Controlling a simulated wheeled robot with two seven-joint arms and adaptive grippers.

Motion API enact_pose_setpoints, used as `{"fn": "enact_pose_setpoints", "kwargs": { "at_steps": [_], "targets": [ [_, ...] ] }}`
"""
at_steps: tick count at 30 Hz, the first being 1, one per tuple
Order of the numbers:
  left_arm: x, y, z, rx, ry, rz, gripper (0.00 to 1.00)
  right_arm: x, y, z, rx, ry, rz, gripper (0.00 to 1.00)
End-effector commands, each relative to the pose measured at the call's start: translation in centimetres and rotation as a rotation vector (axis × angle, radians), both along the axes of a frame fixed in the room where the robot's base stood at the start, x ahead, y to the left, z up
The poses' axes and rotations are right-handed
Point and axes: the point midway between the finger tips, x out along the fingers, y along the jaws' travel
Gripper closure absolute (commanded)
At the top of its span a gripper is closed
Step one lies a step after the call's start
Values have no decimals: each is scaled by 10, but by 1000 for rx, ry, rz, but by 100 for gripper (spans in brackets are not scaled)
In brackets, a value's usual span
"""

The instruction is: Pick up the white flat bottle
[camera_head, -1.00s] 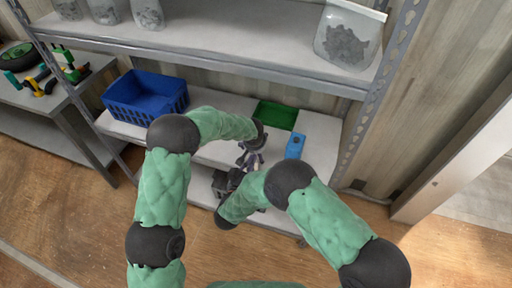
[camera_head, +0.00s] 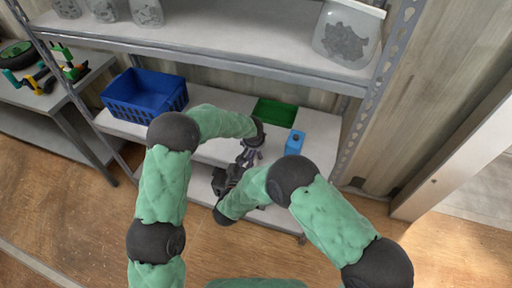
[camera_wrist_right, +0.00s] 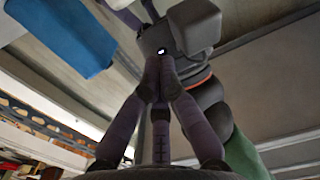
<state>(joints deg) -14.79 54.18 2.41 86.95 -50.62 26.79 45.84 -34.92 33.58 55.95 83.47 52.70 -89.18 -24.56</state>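I cannot make out a white flat bottle in either view. My right gripper (camera_head: 246,161) is over the lower shelf in the head view, close to my left gripper (camera_head: 252,141). In the right wrist view the right gripper's fingers (camera_wrist_right: 156,67) come together at the tips, with nothing visible between them. The dark body of my left gripper is right behind those tips there, and I cannot tell whether the two touch. The left fingers are mostly hidden.
A blue container (camera_head: 295,142) stands right of the grippers on the lower shelf (camera_head: 318,128); a green tray (camera_head: 275,112) lies behind. A blue crate (camera_head: 146,96) is at the left. The upper shelf (camera_head: 230,35) overhangs, holding clear bags (camera_head: 347,38) of grey pieces.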

Motion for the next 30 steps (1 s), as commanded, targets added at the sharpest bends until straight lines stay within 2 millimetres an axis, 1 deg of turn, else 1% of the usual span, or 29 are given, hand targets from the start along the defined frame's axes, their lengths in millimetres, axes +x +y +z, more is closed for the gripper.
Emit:
{"fn": "enact_pose_setpoints", "kwargs": {
  "at_steps": [7, 11, 14, 21, 24, 27, 30],
  "targets": [
    [-2, 0, -2, 1, 5, 0, 70, -2, 1, -1, -1, 1, 1, 100],
    [-2, 0, -3, 1, 5, 0, 70, -11, 4, 0, -2, 2, 3, 100],
    [-2, 0, -3, 1, 6, 0, 70, -26, 9, 0, -3, 1, 5, 100],
    [-2, 0, -3, 1, 6, 0, 70, -73, 25, 3, -4, 0, 6, 100],
    [-2, 0, -4, 1, 7, 0, 70, -88, 30, 4, -2, 1, 5, 100],
    [-3, 0, -4, 1, 7, 0, 70, -101, 33, 4, -2, 1, 4, 100],
    [-3, 0, -4, 1, 8, 0, 70, -109, 36, 5, -3, 1, 2, 100]
  ]
}}
